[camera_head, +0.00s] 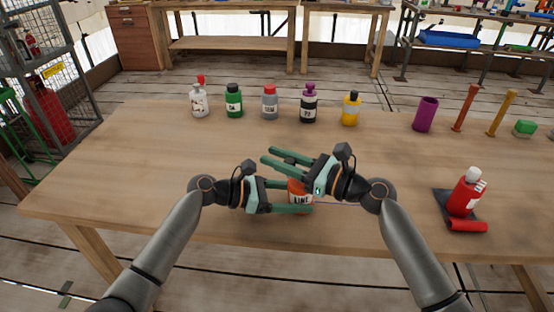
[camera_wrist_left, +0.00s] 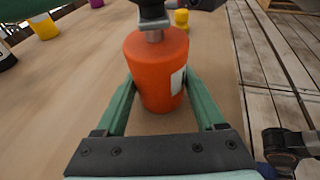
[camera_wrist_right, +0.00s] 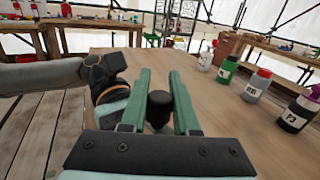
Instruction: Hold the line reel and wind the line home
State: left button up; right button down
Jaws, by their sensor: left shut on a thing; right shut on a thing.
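An orange reel (camera_head: 298,188) with a white label reading LINE stands at the table's near middle. My left gripper (camera_head: 299,196) is shut around its sides; the left wrist view shows the reel (camera_wrist_left: 157,65) upright between the green fingers. A metal shaft (camera_wrist_left: 153,34) rises from its top to a dark part. My right gripper (camera_head: 268,155) is above the reel, its fingers pointing left past it. In the right wrist view its fingers are shut on a black knob (camera_wrist_right: 158,110). A thin blue line (camera_head: 335,204) runs rightward near the reel. The knob is hidden in the head view.
Several bottles stand in a row behind, including a green one (camera_head: 234,101) and a yellow one (camera_head: 351,108). A purple cup (camera_head: 425,114) is at back right. A red bottle (camera_head: 467,192) stands on a dark mat (camera_head: 442,197) beside a red roll (camera_head: 467,226). The table's left side is clear.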

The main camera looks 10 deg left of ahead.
jog(key=shift+w+d+f+m+t+h, duration=0.1)
jog(key=shift+w+m+t+h, duration=0.2)
jog(key=shift+m+t+h, duration=0.5)
jog(key=shift+w+d+f+m+t+h, duration=0.1)
jog(key=shift+w+m+t+h, duration=0.25)
jog(key=shift+m+t, duration=0.7)
jog(key=shift+t+h, duration=0.25)
jog(key=shift+t, duration=0.3)
jog(key=c, duration=0.9)
grip_release()
jog(key=shift+r, duration=0.1)
jog(key=v, duration=1.2)
jog(key=shift+o, duration=0.3)
